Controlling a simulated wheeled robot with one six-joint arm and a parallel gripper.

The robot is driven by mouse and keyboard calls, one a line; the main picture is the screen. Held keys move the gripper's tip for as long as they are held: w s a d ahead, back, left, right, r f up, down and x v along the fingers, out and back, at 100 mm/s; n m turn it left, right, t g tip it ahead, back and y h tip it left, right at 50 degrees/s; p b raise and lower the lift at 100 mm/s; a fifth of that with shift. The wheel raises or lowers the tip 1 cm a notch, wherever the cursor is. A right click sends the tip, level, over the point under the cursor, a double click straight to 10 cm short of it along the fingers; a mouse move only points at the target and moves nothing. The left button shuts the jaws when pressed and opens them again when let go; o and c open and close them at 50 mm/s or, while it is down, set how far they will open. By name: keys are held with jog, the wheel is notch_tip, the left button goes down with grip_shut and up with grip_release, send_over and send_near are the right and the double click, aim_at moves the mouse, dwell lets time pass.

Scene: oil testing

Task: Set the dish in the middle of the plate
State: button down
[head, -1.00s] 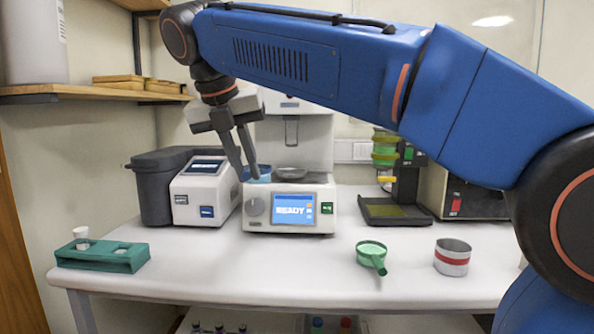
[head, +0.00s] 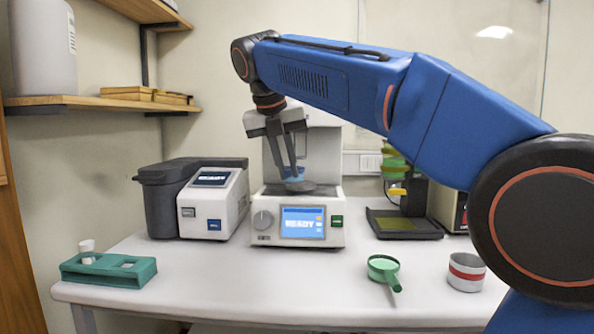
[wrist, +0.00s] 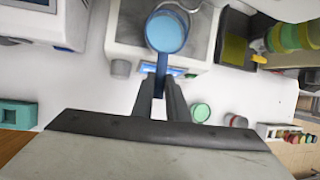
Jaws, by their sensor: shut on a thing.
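The blue dish (head: 296,173) is round with a straight handle. My gripper (head: 290,176) is shut on that handle and points down at the white instrument. In the wrist view the dish (wrist: 166,33) lies just beyond my fingertips (wrist: 161,84) and looks level. The plate (head: 318,190) is a grey metal disc on top of the instrument with the READY screen. The dish is over the plate in the head view. I cannot tell whether they touch. In the wrist view the dish hides much of the plate, and only a curved rim shows.
The instrument's tall back housing (head: 322,150) stands close behind the dish. A grey and white analyser (head: 213,203) is at its left. A green strainer (head: 383,268) and a red-banded metal cup (head: 466,272) stand at the front right. A teal rack (head: 108,270) is at the front left.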

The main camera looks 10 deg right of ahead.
jog(key=shift+w+d+f, duration=0.25)
jog(key=shift+w+d, duration=0.3)
jog(key=shift+w, duration=0.05)
jog(key=shift+w+d+f, duration=0.25)
jog(key=shift+w+d, duration=0.25)
jog(key=shift+w, duration=0.15)
jog(key=shift+w+d+f, duration=0.25)
jog(key=shift+w+d, duration=0.3)
jog(key=shift+w, duration=0.05)
jog(key=shift+f, duration=0.15)
jog(key=c, duration=1.7)
grip_release()
jog(key=shift+c, duration=0.2)
jog(key=v, duration=1.2)
